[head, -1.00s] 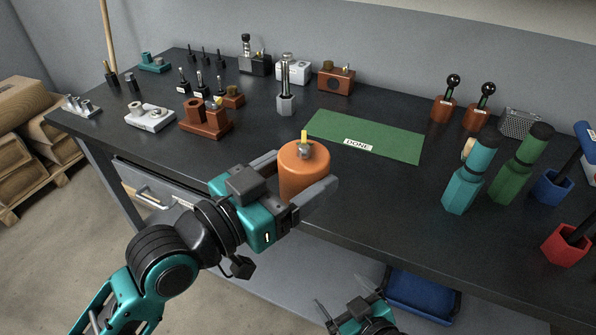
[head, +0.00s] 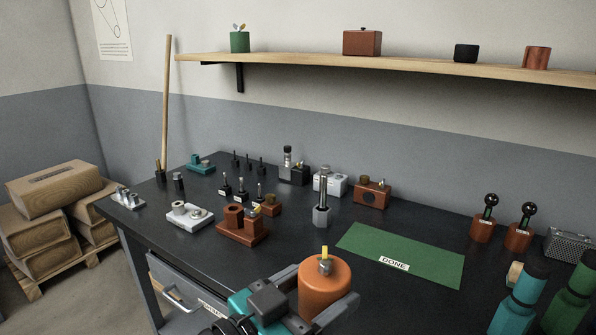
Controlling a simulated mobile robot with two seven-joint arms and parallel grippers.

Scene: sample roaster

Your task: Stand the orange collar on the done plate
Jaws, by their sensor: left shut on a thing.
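The orange collar (head: 325,291) is a thick orange cylinder with a metal piece and a yellow tip standing up from its top. My left gripper (head: 322,300) is shut on it, one finger on each side, and holds it upright near the bench's front edge. Its lower end is hidden by the finger and the picture's edge. The done plate (head: 419,257) is a flat green rectangle with a white DONE label, lying bare on the dark bench to the right of and beyond the collar. My right gripper does not show.
A grey hexagonal holder (head: 321,216) with a metal rod stands just left of the plate's far side. Brown holders with black knobs (head: 483,230) stand to its right. Teal (head: 518,305) and green bottles are at lower right. A wooden shelf (head: 400,67) runs above.

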